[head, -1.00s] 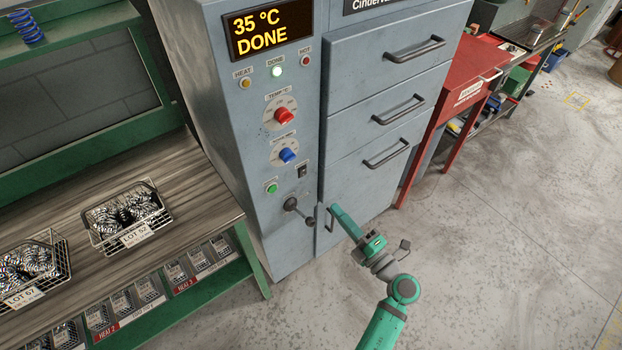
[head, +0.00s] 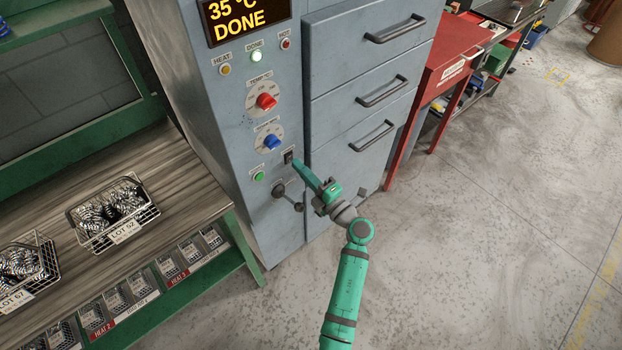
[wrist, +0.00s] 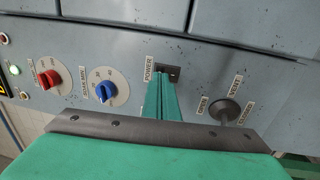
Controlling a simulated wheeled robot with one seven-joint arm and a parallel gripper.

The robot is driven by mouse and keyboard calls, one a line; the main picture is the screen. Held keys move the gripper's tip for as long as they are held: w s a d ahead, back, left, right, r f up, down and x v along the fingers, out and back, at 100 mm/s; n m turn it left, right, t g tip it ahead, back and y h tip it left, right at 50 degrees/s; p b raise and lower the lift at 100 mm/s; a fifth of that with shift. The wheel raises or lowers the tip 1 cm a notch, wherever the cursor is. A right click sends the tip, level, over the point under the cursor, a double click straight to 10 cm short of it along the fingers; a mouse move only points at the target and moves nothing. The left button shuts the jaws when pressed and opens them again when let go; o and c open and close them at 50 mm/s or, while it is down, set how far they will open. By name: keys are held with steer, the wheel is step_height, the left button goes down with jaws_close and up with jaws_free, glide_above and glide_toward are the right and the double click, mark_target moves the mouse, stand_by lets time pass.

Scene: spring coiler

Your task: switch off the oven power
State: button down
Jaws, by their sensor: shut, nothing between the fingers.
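The oven (head: 330,60) is a grey-blue cabinet whose display reads 35 °C DONE. Its black power switch (head: 288,157) sits on the control column below the blue knob. In the wrist view the power switch (wrist: 168,72) is beside the POWER label, partly hidden by my fingertips. My gripper (head: 296,163) is shut and empty, its green fingertips at or just in front of the switch. The wrist view shows the closed fingers (wrist: 166,84) pointing at the switch's lower part. I cannot tell whether they touch it.
A red knob (head: 266,101), a blue knob (head: 273,142) and a green button (head: 259,176) are close by. A lever (head: 283,189) juts out below the switch. A bench with wire baskets (head: 115,212) stands left.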

mark_target(286, 153)
steer(key=shift+x, duration=0.9)
steer(key=shift+w, duration=0.1)
steer(key=shift+w+a+r, duration=0.35)
steer(key=shift+a+r, duration=0.05)
steer(key=shift+r, duration=0.3)
steer(key=shift+s+d+f, duration=0.1)
steer(key=shift+s+d, duration=0.25)
steer(key=shift+d, duration=0.05)
steer(key=r+v, duration=0.1)
steer(key=v, duration=1.3)
steer(key=shift+r, duration=0.75)
